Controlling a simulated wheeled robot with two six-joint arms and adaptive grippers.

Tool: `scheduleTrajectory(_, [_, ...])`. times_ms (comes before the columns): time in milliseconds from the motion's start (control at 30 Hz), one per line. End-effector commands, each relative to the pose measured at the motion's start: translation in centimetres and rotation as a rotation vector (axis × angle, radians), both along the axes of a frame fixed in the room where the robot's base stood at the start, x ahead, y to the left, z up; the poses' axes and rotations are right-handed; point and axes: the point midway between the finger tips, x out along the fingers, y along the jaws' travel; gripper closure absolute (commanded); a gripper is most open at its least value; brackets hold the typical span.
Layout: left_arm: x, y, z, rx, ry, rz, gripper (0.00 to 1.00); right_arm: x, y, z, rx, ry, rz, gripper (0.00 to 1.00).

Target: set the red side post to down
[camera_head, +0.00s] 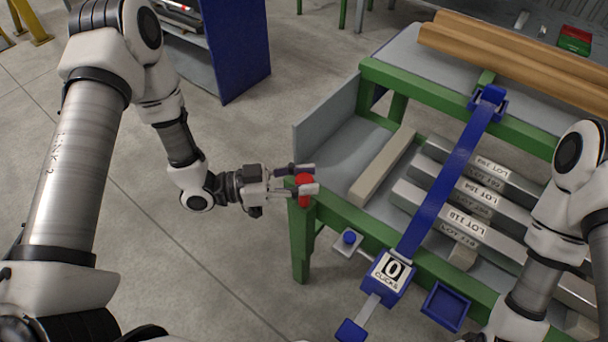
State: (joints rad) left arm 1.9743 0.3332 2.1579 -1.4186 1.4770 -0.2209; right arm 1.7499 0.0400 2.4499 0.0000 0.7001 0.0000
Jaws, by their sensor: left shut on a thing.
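The red side post (303,188) is at the left corner of the green-framed runout table (345,206), near a grey upright plate. My left gripper (302,180) reaches in from the left and is shut on the red post, with a finger on either side of it. The fingers cover part of the post, so I cannot tell its exact position. My right arm is at the right edge of the view, and its gripper is out of sight.
A grey plate (325,120) stands at the table's left end. Several labelled metal bars (458,215) lie on the table under a blue strap bar (448,185). A blue counter (390,275) reads 0 clicks. Wooden beams (510,60) lie behind. The floor left of the table is clear.

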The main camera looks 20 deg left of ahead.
Motion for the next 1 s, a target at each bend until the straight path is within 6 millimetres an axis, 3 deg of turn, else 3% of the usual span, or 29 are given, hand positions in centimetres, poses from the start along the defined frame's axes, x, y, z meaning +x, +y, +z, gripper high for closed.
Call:
scheduleTrajectory(300, [-0.1, 0.0, -0.6, 0.008, 0.008, -0.002, 1.00, 0.0, 0.0, -0.1, 0.000, 0.000, 0.000, 0.60])
scheduleTrajectory(333, [-0.2, 0.0, -0.6, 0.009, 0.009, -0.002, 0.56, 0.0, 0.0, -0.1, 0.000, 0.000, 0.000, 0.60])
scheduleTrajectory(400, [-0.1, 0.0, -0.6, 0.008, 0.008, -0.002, 0.37, 0.0, 0.0, -0.1, 0.000, 0.000, 0.000, 0.60])
scheduleTrajectory(767, [-0.2, 0.3, -0.3, 0.004, 0.005, 0.002, 0.37, 0.0, 0.0, -0.1, 0.000, 0.000, 0.000, 0.60])
scheduleTrajectory(1000, [-1.6, 3.9, -0.2, 0.000, 0.004, 0.009, 0.37, 0.0, 0.0, -0.1, 0.000, 0.000, 0.000, 0.60])
